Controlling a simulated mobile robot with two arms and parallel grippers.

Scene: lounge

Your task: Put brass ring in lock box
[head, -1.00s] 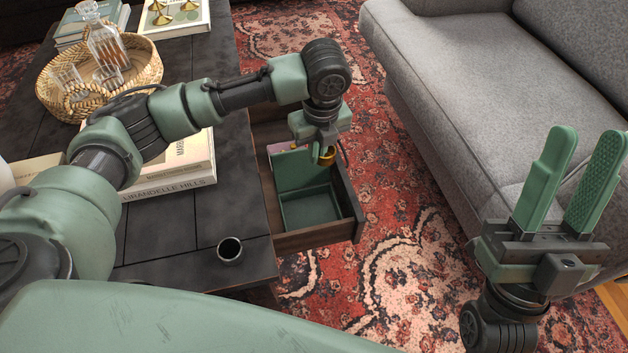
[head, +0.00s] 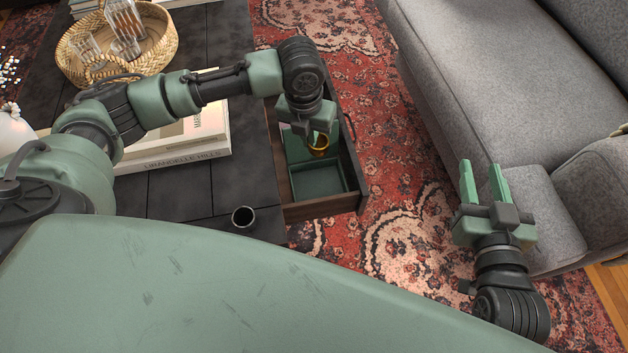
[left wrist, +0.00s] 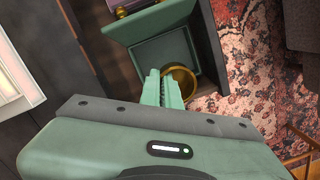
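The lock box (head: 320,181) is a green box with its lid raised, inside the open table drawer. Its hollow also shows in the left wrist view (left wrist: 158,52). My left gripper (head: 318,139) points down over the box. Its fingers (left wrist: 163,84) are close together on the wall of the brass ring (left wrist: 184,77), which shows beside them. The ring (head: 320,150) hangs at the fingertips, over the box's right part in the head view. My right gripper (head: 482,172) is open and empty near the sofa, fingers pointing up.
The drawer (head: 333,206) juts from the dark coffee table (head: 185,195). A black cup (head: 243,217) stands near the table edge. Books (head: 180,150) and a wicker tray (head: 160,55) lie on the table. A grey sofa (head: 470,80) stands at right, with rug (head: 385,170) between.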

